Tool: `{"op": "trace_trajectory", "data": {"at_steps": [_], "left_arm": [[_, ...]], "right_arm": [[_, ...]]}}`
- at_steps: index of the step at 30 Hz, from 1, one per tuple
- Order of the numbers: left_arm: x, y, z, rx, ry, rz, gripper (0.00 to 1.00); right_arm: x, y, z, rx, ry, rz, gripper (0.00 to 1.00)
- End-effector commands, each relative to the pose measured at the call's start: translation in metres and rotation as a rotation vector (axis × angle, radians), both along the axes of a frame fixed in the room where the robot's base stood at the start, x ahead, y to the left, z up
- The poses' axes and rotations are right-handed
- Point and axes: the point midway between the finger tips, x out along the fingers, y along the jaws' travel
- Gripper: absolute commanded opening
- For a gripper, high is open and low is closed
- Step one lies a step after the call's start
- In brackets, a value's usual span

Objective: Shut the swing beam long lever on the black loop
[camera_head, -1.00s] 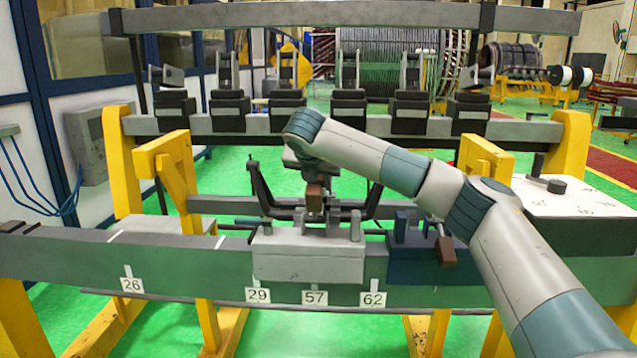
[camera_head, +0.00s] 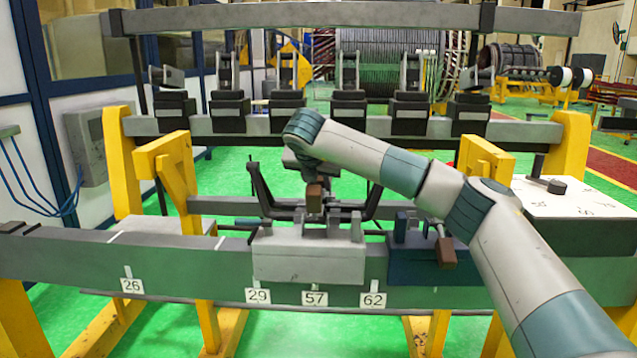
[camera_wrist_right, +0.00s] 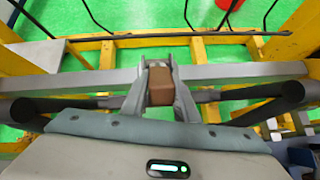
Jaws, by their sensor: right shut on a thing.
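The long lever ends in a brown block-shaped handle (camera_head: 314,198), standing above the light grey clamp block (camera_head: 308,258) in the head view. My right gripper (camera_wrist_right: 160,92) is shut on this handle (camera_wrist_right: 160,84), with one finger on each side of it. In the head view my right arm reaches in from the right and partly hides the gripper. The black loop (camera_head: 262,190) crosses the clamp behind the handle, its ends rising on both sides. In the wrist view its black bars (camera_wrist_right: 275,106) show left and right. The swing beam itself is hard to make out. My left gripper is not in view.
A dark blue clamp block (camera_head: 430,262) with a second brown-ended lever (camera_head: 446,252) stands close to the right. A long grey beam (camera_head: 190,265) with number tags carries both blocks. Yellow posts (camera_head: 172,165) and a rear rail (camera_head: 390,126) with several black clamps stand behind.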

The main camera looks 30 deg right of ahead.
Motion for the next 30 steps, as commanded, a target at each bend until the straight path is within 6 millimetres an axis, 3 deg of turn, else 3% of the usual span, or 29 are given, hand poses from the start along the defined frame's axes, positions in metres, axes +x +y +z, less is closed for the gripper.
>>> {"op": "trace_trajectory", "data": {"at_steps": [11,12,13,30], "left_arm": [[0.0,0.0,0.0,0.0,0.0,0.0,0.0],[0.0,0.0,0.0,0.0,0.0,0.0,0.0],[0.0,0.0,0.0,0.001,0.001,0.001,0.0],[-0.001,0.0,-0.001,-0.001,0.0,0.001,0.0]], "right_arm": [[-0.002,-0.003,-0.005,-0.002,0.012,-0.007,0.0],[-0.002,-0.003,-0.004,-0.002,0.011,-0.007,0.37],[-0.002,-0.003,-0.004,-0.002,0.01,-0.007,0.44],[-0.007,0.005,0.008,0.0,0.001,-0.001,0.44]]}}
